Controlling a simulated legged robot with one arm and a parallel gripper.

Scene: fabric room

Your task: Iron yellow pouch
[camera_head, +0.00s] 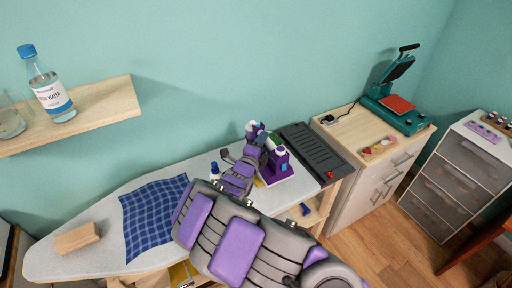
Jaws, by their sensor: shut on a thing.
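The ironing board (80,218) runs across the middle, with a grey pale top. A purple and white iron (277,172) with a green part stands at its right end. My gripper (262,145) is at the top of the iron and is shut on it; my arm hides much of the contact. A small patch of yellow (259,183), which may be the yellow pouch, shows beside the lower left of the iron. Most of it is hidden, so I cannot tell whether the iron touches it.
A blue checked cloth (150,215) and a wooden block (77,238) lie on the board. A dark ribbed rest (312,150) is at its right end. A cabinet (375,170) bears a teal heat press (395,105). A shelf (100,105) holds a water bottle (48,88).

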